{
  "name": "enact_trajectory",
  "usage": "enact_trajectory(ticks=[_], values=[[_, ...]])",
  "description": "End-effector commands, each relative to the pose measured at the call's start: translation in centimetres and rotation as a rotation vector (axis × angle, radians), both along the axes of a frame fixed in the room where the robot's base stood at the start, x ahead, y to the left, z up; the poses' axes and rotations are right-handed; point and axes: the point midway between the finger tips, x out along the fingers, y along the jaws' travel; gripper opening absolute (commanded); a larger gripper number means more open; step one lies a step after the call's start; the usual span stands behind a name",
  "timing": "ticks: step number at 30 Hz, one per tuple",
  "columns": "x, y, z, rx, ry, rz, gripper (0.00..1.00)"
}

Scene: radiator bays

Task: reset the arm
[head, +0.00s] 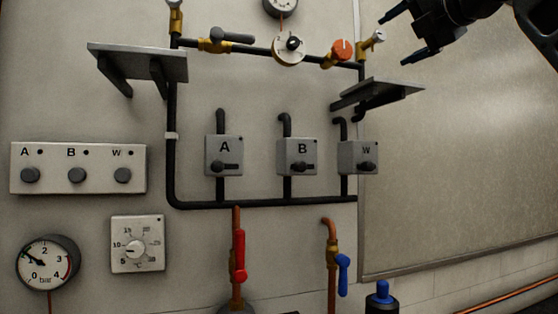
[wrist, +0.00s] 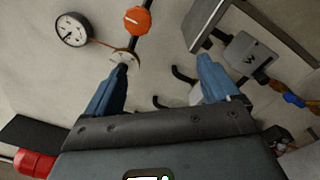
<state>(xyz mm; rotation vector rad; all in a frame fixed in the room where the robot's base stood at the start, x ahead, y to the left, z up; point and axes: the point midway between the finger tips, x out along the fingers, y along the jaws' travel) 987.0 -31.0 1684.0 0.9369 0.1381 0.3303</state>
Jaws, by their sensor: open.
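My gripper (head: 396,37) is at the top right in the head view, held out in front of the wall, with its two fingers apart and nothing between them. In the wrist view my gripper (wrist: 165,83) shows two blue-grey fingertips spread wide and empty. Part of my arm shows at the top right corner of the head view. The gripper's fingers appear close to the brass valve (head: 372,40) at the right end of the upper pipe in the picture; I cannot tell the distance in depth.
An orange knob (head: 341,50) and a round white dial (head: 290,48) sit on the upper pipe. Shelves (head: 140,62) and (head: 385,93) jut from the wall. Boxes A (head: 224,155), B (head: 297,156) and W (head: 358,157) hang below. The right panel (head: 460,170) is bare.

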Motion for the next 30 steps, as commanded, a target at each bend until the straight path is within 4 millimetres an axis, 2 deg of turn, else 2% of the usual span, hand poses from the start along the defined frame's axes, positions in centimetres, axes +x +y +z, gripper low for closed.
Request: enact_trajectory(ticks=[5, 8, 16, 23, 30], values=[[1.5, -0.2, -4.1, 0.120, 0.026, 0.019, 0.88], [2.5, -0.3, -7.4, 0.213, 0.048, 0.034, 0.88], [4.4, 0.0, -19.5, 0.555, 0.125, 0.059, 0.88], [3.8, 0.9, -30.2, 0.839, 0.192, 0.056, 0.88], [0.9, 1.9, -41.1, 1.116, 0.260, 0.025, 0.88]])
